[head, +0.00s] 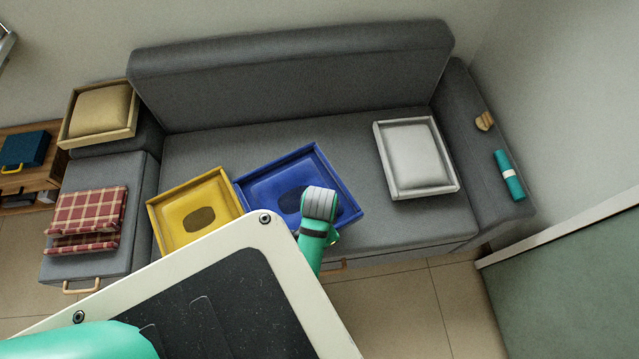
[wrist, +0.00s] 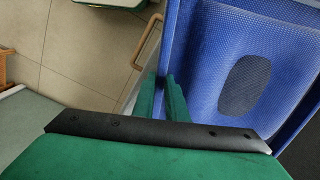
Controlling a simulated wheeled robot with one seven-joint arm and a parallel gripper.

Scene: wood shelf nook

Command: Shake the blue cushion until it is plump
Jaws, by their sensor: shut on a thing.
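The blue cushion (head: 260,187) lies on the sofa seat, tilted in the picture. It is square with a raised rim, a sunken middle and a dark oval patch there; the patch is partly behind my arm in the head view. In the wrist view the cushion (wrist: 215,50) fills the right side. My gripper (wrist: 163,98) is shut on the cushion's near rim, its green fingers on either side of the edge. In the head view my wrist covers the cushion's front right part and hides most of the grip.
A yellow cushion (head: 172,213) with a dark oval lies close left of the blue one. A white cushion (head: 413,157) lies right on the grey sofa (head: 340,128). A beige cushion (head: 101,109) and plaid blanket (head: 95,211) are left. A teal roll (head: 509,175) lies on the armrest.

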